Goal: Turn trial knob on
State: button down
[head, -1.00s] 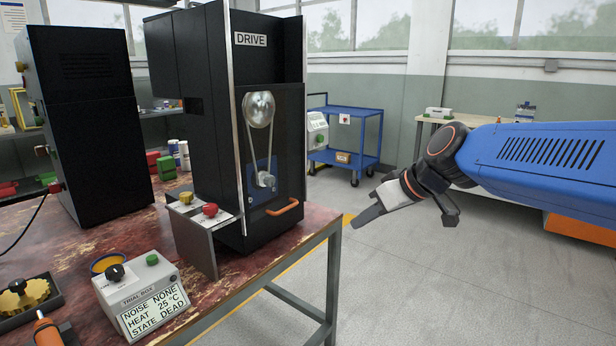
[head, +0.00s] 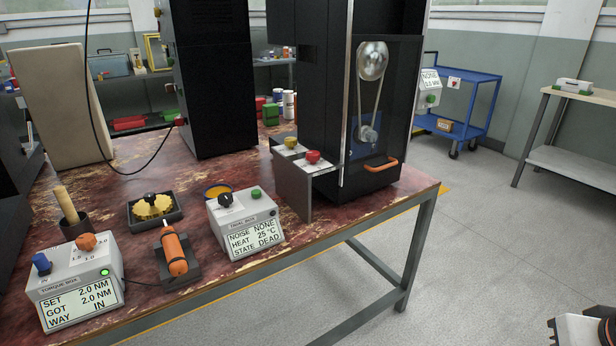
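The trial box (head: 247,221) is a light grey box near the table's front edge, in the middle of the head view. Its black knob (head: 226,201) is on the top at the left, with a pale pointer mark. A green button (head: 256,193) is at the right of the top. The screen (head: 255,238) reads NOISE NONE, HEAT 25 °C, STATE DEAD. My gripper (head: 578,329) shows only in part at the bottom right corner, far from the box and off the table. Its fingers are cut off, so its opening is hidden.
The torque box (head: 78,282) and an orange tool (head: 175,252) in a holder stand left of the trial box. A tray with a yellow wheel (head: 153,207) is behind. The tall black drive machine (head: 340,130) stands right. Floor (head: 470,260) before the table is clear.

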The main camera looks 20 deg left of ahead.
aim_at(226, 199)
jog(key=u, duration=1.4)
